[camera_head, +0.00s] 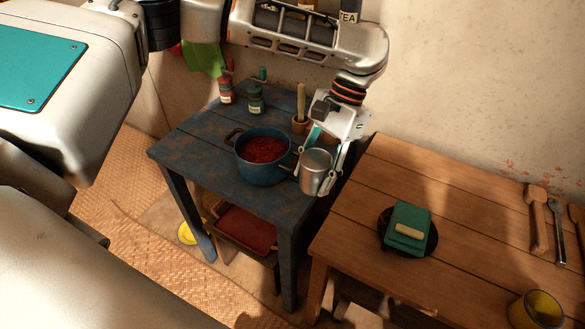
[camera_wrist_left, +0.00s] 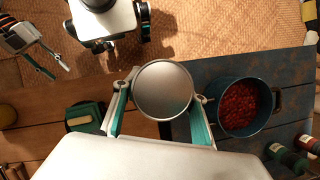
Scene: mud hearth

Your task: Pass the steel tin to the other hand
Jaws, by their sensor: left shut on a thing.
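The steel tin (camera_head: 316,172) is a plain silver cylinder, held upright at the right edge of the blue table. My left gripper (camera_head: 318,163) comes down from above and is shut on it, one finger on each side. In the left wrist view the tin (camera_wrist_left: 163,90) shows as a round grey disc between the teal-lined fingers. My right gripper (camera_wrist_left: 50,66) shows at the upper left of the left wrist view, apart from the tin, with its fingers spread and nothing between them. It is not in the head view.
A blue pot (camera_head: 263,156) of red food stands just left of the tin. Jars (camera_head: 256,99) and a mortar with pestle (camera_head: 300,122) stand behind. The wooden table (camera_head: 360,220) at right bears a green item (camera_head: 408,227), utensils (camera_head: 537,220) and a yellow-lined cup (camera_head: 537,310).

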